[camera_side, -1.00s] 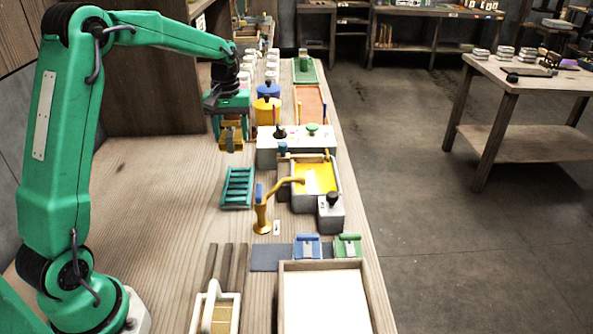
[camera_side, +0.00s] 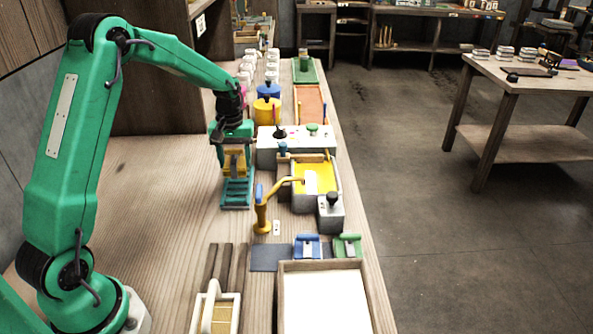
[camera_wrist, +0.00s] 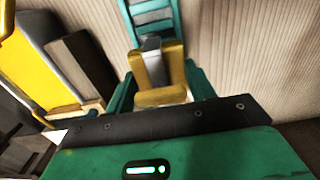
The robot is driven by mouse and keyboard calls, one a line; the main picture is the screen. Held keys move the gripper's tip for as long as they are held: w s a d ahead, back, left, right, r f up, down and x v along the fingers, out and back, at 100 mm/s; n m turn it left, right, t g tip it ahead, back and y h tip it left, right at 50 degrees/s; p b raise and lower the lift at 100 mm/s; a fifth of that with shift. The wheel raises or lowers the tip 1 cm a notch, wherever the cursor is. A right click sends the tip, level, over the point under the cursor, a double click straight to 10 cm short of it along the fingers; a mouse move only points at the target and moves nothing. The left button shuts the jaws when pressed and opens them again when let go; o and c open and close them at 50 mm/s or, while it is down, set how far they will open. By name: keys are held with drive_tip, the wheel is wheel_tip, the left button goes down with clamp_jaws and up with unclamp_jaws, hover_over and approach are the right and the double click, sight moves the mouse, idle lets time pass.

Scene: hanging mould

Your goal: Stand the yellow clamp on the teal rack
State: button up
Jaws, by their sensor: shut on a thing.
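The yellow clamp (camera_side: 234,163) is held in my gripper (camera_side: 236,170), which is shut on it. In the wrist view the clamp (camera_wrist: 160,97) shows as a yellow block with a grey part, between my gripper's green fingers (camera_wrist: 160,90). The teal rack (camera_side: 237,195) is a slatted frame lying on the table, directly below the clamp in the side view. In the wrist view the rack (camera_wrist: 152,22) extends beyond the clamp at the top. The clamp and gripper hide the rack's far end, and I cannot tell whether the clamp touches it.
A grey tray with a yellow inside (camera_side: 312,178) stands right of the rack, with a yellow tap-like spout (camera_side: 264,213) in front. A grey box with knobs (camera_side: 298,150) stands behind. The wooden table left of the rack (camera_side: 165,200) is clear.

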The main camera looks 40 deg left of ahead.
sight(236, 169)
drive_tip(key=shift+f, duration=1.9)
drive_tip(key=shift+f, duration=0.1)
drive_tip(key=o, duration=1)
wheel_tip(236, 169, up, 12)
drive_tip(key=shift+r, duration=0.15)
